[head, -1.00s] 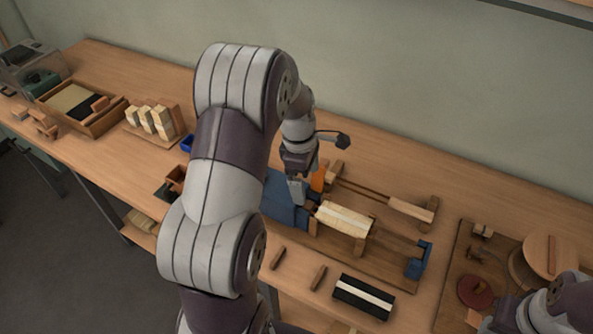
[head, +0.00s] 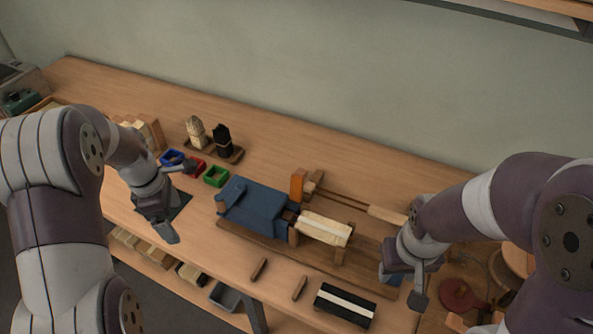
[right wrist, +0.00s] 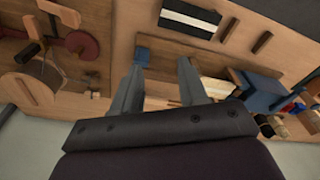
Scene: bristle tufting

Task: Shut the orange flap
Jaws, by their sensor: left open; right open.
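The orange flap (head: 297,184) stands upright at the back of the wooden fixture (head: 345,268), beside the inner end of a wooden rod and behind the blue housing (head: 255,208). My left gripper (head: 168,232) is open and empty, well to the left of the flap and in front of the small coloured bins. My right gripper (head: 407,290) is over the right end of the fixture, away from the flap. In the right wrist view its two fingers (right wrist: 160,80) are apart with nothing between them. I cannot make out the flap in that view.
A pale bristle block (head: 325,229) lies on the fixture just right of the blue housing. A black block with a white stripe (head: 345,305) lies at the front edge. Two brush heads (head: 222,141) stand behind.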

